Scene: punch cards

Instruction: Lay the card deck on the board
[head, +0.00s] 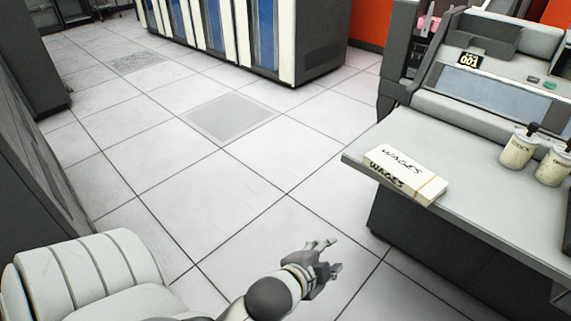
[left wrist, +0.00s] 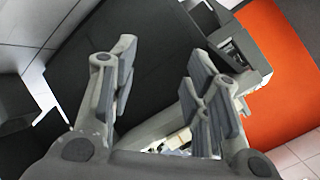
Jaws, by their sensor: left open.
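The card deck (head: 405,174) is a cream block marked "WAGES" on its top and side, with a band near its right end. It lies flat at the left front corner of a grey desk surface (head: 470,190). I cannot pick out a separate board in these views. My left gripper (head: 332,256) is open and empty, over the floor, left of and lower in the picture than the deck, clear of it. The left wrist view shows its spread fingers (left wrist: 160,65) with nothing between them. My right gripper is not in view.
Two cream pots (head: 518,148) with dark tops stand right of the deck. A grey machine (head: 490,85) with a "100" label rises behind the desk surface. The tiled floor (head: 225,185) between is clear.

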